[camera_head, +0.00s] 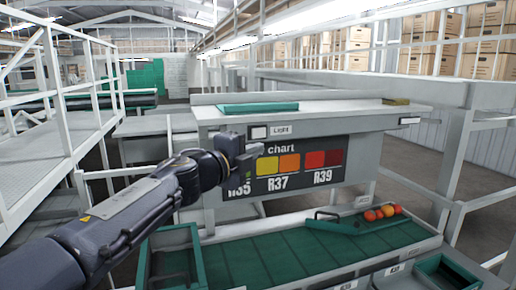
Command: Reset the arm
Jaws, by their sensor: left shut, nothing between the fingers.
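My left arm comes in from the lower left and reaches up to the middle of the camera_head view. My left gripper (250,153) is at its end, in front of the colour chart (300,172) and below the edge of the grey bench. It is shut and holds nothing. The arm and gripper hide the left part of the chart. My right gripper does not show.
A green-topped sorting table (285,253) lies below, with several red and orange tomatoes (379,213) at its right end. A green crate (445,272) is at lower right. A green tray (257,108) lies on the bench (340,115). White railings (60,110) stand left.

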